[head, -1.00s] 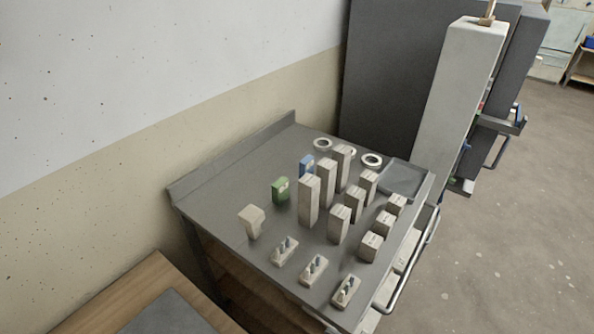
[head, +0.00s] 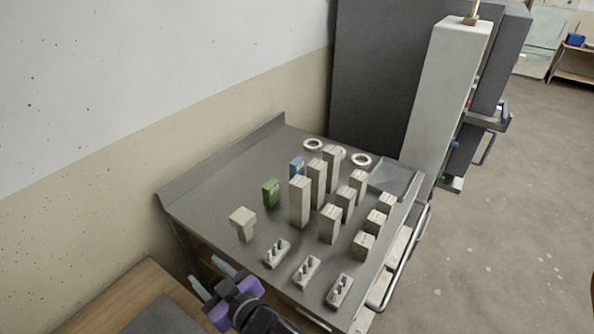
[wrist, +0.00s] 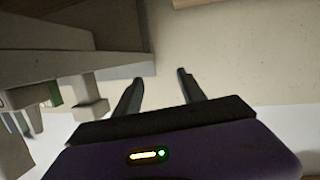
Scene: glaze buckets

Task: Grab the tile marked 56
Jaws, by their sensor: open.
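Several pale upright blocks of differing heights stand on the grey table (head: 225,205), among them a tall front block (head: 299,203) and a low block (head: 363,245). Small marks show on some of them, but I cannot read any number, so I cannot tell which is the tile marked 56. My gripper (head: 206,273) is open and empty, off the table's front left edge in the head view. In the wrist view, its two dark fingers (wrist: 160,76) are apart with only a pale wall behind them.
A green piece (head: 271,193), a blue piece (head: 297,168) and a pale T-shaped piece (head: 243,223) stand left of the blocks. Pegged holders (head: 306,270) line the front. White rings (head: 361,160) and a dark tray (head: 392,178) are at the back.

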